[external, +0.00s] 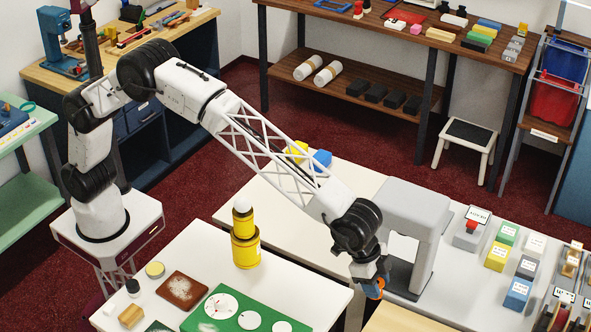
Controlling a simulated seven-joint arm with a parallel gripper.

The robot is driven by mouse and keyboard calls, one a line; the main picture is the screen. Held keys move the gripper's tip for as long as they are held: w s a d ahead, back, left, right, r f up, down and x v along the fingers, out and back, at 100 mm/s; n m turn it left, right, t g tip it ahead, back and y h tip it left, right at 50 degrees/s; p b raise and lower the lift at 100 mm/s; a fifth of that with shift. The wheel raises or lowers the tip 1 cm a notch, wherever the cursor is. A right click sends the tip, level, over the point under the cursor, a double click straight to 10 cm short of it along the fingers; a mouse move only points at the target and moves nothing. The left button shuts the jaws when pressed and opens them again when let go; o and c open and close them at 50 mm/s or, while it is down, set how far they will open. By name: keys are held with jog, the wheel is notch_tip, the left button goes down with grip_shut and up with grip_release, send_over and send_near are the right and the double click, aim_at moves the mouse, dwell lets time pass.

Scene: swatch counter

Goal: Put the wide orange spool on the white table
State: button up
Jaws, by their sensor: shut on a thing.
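My gripper (370,275) points down at the lower middle of the external view, just right of the front white table's right corner. It is shut on the orange spool (378,284), of which only a small orange part shows between and beside the blue fingers. The rest of the spool is hidden by the gripper. The white table (310,285) in front bears several things and has bare room on its right side. A second white surface (270,190) runs behind it.
A yellow canister stack (245,250) stands at the table's back. A green board (235,312) with white discs and a brown tray (183,289) lie in front. A grey arch-shaped machine (408,225) stands close behind my gripper. A wooden surface (400,320) lies below it.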

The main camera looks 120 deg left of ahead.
notch_tip(320, 180, up, 12)
jog(key=f, duration=0.1)
jog(key=s+a+r+n+y, duration=0.1)
jog(key=s+a+r, duration=0.1)
jog(key=s+a, duration=1.05)
jog(key=s+a+r+n, duration=0.2)
jog(key=s+a, duration=0.9)
jog(key=s, duration=0.2)
jog(key=s+a+f+n, duration=0.1)
jog(key=s+a, duration=0.2)
jog(key=s, duration=0.7)
jog(key=s+a+f+n, duration=0.1)
jog(key=s+a, duration=0.3)
jog(key=s, duration=0.6)
jog(key=s+f+y, duration=0.1)
jog(key=s+f, duration=0.1)
jog(key=s, duration=0.7)
jog(key=shift+g, duration=0.3)
jog(key=f, duration=2.5)
jog(key=shift+w+a, duration=0.25)
jog(key=shift+w, duration=0.05)
jog(key=shift+f, duration=0.35)
